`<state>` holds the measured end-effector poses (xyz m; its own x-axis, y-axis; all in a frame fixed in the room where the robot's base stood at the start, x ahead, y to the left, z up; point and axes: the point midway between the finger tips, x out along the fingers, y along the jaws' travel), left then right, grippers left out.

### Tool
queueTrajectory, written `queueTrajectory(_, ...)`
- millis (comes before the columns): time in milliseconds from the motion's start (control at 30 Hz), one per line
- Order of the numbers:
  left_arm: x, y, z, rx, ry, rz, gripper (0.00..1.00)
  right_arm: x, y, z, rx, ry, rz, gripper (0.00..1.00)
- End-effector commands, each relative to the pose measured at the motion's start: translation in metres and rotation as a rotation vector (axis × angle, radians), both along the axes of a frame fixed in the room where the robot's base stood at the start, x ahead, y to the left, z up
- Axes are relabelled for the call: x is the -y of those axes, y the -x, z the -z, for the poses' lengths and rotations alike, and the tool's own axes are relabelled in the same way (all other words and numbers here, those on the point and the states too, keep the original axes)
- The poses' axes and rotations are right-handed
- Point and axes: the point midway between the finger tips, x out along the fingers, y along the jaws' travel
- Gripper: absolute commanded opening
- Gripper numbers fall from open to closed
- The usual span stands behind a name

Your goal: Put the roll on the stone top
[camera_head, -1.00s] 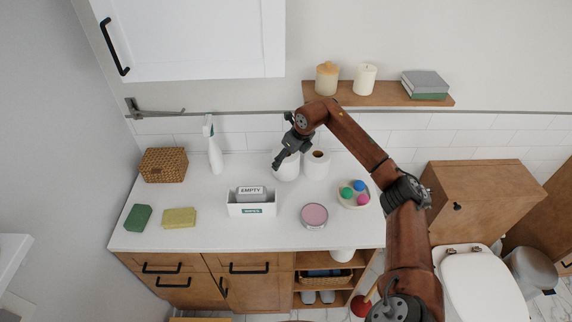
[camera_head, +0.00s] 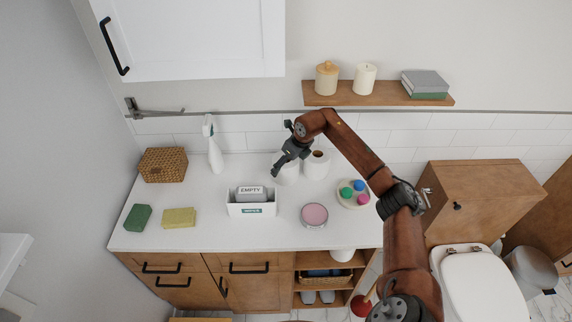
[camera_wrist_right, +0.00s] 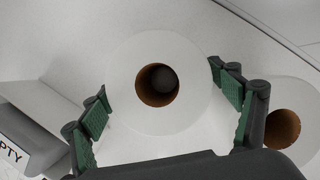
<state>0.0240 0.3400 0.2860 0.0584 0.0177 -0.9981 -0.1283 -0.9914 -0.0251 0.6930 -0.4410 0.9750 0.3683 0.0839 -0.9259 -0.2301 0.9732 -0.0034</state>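The white paper roll (camera_head: 289,174) is upright at the white stone top (camera_head: 285,230), beside a second white roll. My right gripper (camera_head: 281,160) is at its upper part in the head view and hides some of it. In the right wrist view, the roll (camera_wrist_right: 185,120) fills the space between the green-padded fingers of my right gripper (camera_wrist_right: 160,100), one on each side, seemingly touching. Its brown core faces the camera. I cannot tell whether its base rests on the top. My left gripper is out of view.
The second roll (camera_head: 317,166) stands close on the right. A white box with an EMPTY sign (camera_head: 250,210), a pink tin (camera_head: 314,215), a plate of coloured balls (camera_head: 354,195) and a spray bottle (camera_head: 214,155) are nearby. A wooden shelf (camera_head: 380,97) hangs above.

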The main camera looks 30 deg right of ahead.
Motion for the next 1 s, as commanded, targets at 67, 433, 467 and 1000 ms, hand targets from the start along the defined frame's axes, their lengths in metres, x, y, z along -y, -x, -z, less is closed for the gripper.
queueTrajectory(67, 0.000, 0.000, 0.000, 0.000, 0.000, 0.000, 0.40, 0.000, 0.000, 0.000, 0.000, 0.000, 0.000, 0.86)
queueTrajectory(433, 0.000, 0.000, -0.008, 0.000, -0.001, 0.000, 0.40, 0.001, 0.002, -0.012, 0.001, 0.001, 0.000, 0.86)
queueTrajectory(467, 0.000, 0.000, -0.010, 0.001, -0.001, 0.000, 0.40, 0.002, 0.004, -0.016, 0.001, 0.002, 0.001, 0.86)
queueTrajectory(1000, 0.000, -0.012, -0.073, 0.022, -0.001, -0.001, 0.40, 0.010, 0.039, -0.104, 0.001, 0.002, 0.001, 0.86)
